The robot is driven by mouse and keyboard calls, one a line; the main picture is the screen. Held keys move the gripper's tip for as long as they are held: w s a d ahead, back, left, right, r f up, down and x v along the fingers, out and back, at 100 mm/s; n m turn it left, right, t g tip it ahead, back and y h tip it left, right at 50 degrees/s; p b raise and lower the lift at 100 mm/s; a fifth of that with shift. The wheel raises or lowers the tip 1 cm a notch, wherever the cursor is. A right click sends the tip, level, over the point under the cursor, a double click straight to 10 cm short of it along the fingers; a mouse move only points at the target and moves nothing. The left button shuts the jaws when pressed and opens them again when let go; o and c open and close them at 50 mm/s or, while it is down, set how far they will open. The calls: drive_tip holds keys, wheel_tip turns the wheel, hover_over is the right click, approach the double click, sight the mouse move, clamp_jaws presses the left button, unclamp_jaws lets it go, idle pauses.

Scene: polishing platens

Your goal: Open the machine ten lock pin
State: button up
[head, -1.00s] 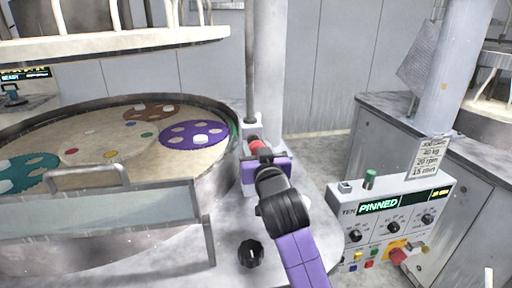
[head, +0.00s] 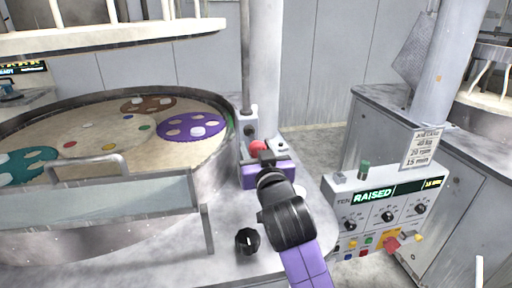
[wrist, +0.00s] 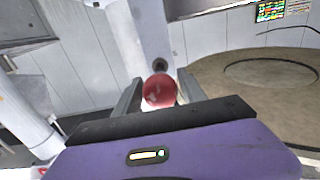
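The lock pin shows as a round red knob (head: 259,147) at the foot of the grey post, beside the round polishing table. In the wrist view the red knob (wrist: 160,91) sits between the two fingers. My gripper (head: 266,157), with a purple body, reaches it from the front. The fingers (wrist: 161,85) stand on both sides of the knob and look closed on it, though contact on the right side is hard to see. The pin's shaft is hidden behind the knob. The machine ten panel display (head: 374,194) reads RAISED.
The control panel (head: 385,218) with knobs and a red stop button (head: 393,244) stands to the right of my arm. The platen rim (head: 215,150) and a clear guard (head: 110,195) lie to the left.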

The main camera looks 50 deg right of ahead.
drive_tip(key=shift+o, duration=0.7)
drive_tip(key=b+v, duration=0.1)
drive_tip(key=v, duration=0.6)
drive_tip(key=shift+s+a, duration=0.25)
drive_tip(key=shift+s, duration=0.1)
drive_tip(key=shift+r, duration=0.1)
